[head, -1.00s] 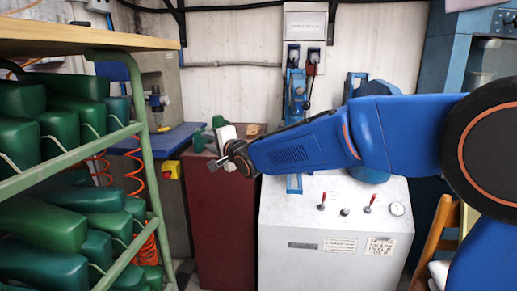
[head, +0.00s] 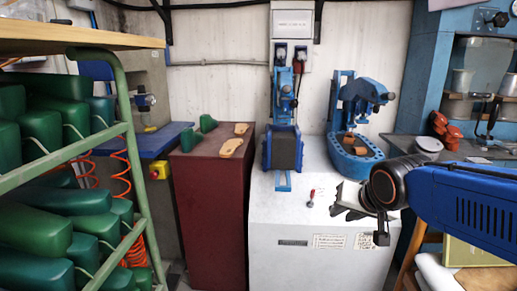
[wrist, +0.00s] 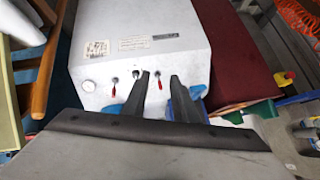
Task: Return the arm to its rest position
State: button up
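My blue arm (head: 470,205) reaches in from the right edge of the head view. My gripper (head: 355,205) is at its left end, in front of the white machine cabinet (head: 300,232). In the wrist view my gripper (wrist: 161,82) shows two dark fingers standing apart, with nothing held between them. The fingers point toward the cabinet's front panel, which carries red levers and a gauge. I cannot tell the exact gap between the fingers and the cabinet.
A green rack (head: 137,170) of green shoe lasts stands at left. A dark red cabinet (head: 212,205) bears sole-shaped pieces (head: 231,147). Blue presses (head: 358,115) stand behind my gripper. A wooden chair (head: 418,255) is below my arm at right.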

jog(key=s+d+f+n+g, duration=0.1)
jog(key=s+d+f+g, duration=0.1)
jog(key=s, duration=0.7)
jog(key=s+d+f+n+g+h, duration=0.1)
jog(key=s+d+f+n, duration=0.1)
jog(key=s+d+f, duration=0.2)
jog(key=s+f, duration=0.3)
jog(key=s, duration=0.3)
jog(key=shift+d+g, duration=0.35)
jog(key=shift+g, duration=0.05)
